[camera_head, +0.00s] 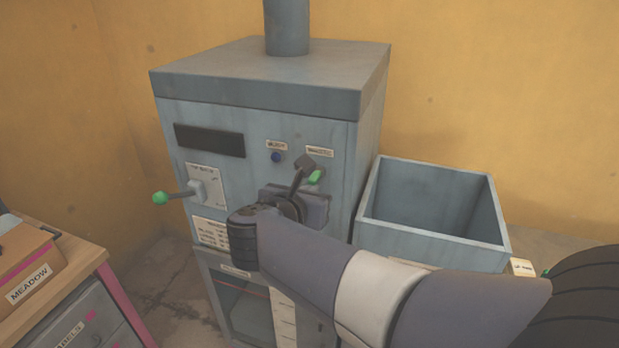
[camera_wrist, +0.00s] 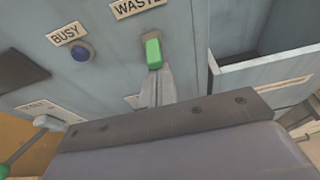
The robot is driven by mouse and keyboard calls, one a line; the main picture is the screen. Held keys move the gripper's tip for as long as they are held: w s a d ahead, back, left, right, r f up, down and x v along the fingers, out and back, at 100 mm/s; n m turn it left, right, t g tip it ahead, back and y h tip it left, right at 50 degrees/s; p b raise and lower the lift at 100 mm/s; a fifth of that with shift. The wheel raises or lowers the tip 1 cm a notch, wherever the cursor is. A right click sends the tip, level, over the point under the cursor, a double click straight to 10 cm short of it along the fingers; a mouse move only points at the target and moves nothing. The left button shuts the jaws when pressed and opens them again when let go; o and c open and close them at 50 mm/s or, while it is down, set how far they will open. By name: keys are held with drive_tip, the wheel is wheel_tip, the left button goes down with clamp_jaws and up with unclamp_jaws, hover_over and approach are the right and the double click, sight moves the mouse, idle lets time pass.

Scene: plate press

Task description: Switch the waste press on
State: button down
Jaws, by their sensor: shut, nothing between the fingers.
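The press (camera_head: 270,110) is a grey-blue cabinet against the yellow wall. Its green waste switch (camera_head: 315,177) sits under a label on the front's right side. In the wrist view the green switch (camera_wrist: 153,53) stands under a label reading "WASTE", partly cut off by the frame edge. My gripper (camera_head: 304,163) is shut and empty. Its fingertips (camera_wrist: 158,76) are right at the lower end of the green switch; I cannot tell whether they touch it. My wrist hides the panel below the switch.
A blue "BUSY" button or lamp (camera_head: 276,157) is left of the switch. A lever with a green knob (camera_head: 160,198) sticks out at the panel's left. An open grey bin (camera_head: 440,240) stands right of the press. A desk with a box (camera_head: 28,262) is at left.

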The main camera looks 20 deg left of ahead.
drive_tip(key=shift+r+g+p, duration=0.4)
drive_tip(key=shift+r+g, duration=0.05)
drive_tip(key=shift+g, duration=0.15)
drive_tip(key=shift+r, duration=0.1)
drive_tip(key=shift+r+p, duration=0.55)
drive_tip(key=shift+r, duration=0.15)
drive_tip(key=shift+r, duration=0.1)
